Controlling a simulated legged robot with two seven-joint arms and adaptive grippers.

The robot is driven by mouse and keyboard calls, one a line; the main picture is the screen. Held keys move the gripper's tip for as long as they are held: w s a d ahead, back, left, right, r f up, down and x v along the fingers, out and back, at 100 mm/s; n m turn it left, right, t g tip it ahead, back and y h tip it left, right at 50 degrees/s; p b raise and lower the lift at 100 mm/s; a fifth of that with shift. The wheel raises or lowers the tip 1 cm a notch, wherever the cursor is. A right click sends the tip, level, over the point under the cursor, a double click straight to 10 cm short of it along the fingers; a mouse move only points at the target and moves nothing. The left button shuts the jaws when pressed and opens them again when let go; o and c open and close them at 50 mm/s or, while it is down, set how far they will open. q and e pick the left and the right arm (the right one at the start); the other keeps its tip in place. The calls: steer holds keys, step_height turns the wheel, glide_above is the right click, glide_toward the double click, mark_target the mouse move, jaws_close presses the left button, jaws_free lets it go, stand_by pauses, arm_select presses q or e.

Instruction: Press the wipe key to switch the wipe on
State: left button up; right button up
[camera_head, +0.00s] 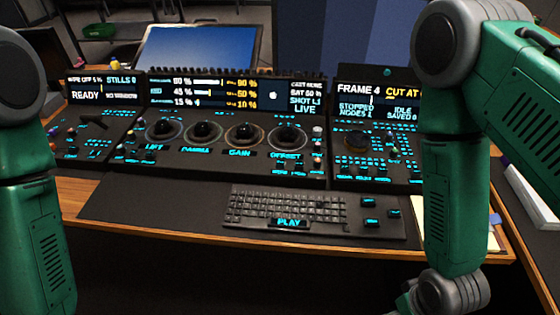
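The control panel (225,170) stands on the desk, with a left, a middle and a right section. The small screen (103,88) on its left section seems to read WIPE OFF and READY. Small keys with cyan labels (85,143) sit below that screen, beside a dark lever (93,122). I cannot read which key is the wipe key. My green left arm is at the left edge and my green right arm is at the right. Neither gripper shows in the picture.
Several trackballs (201,131) line the middle section. A keyboard (285,207) with a PLAY key (289,222) lies in front. A blue monitor (200,50) stands behind. My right arm covers part of the right section. The dark mat (150,198) left of the keyboard is clear.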

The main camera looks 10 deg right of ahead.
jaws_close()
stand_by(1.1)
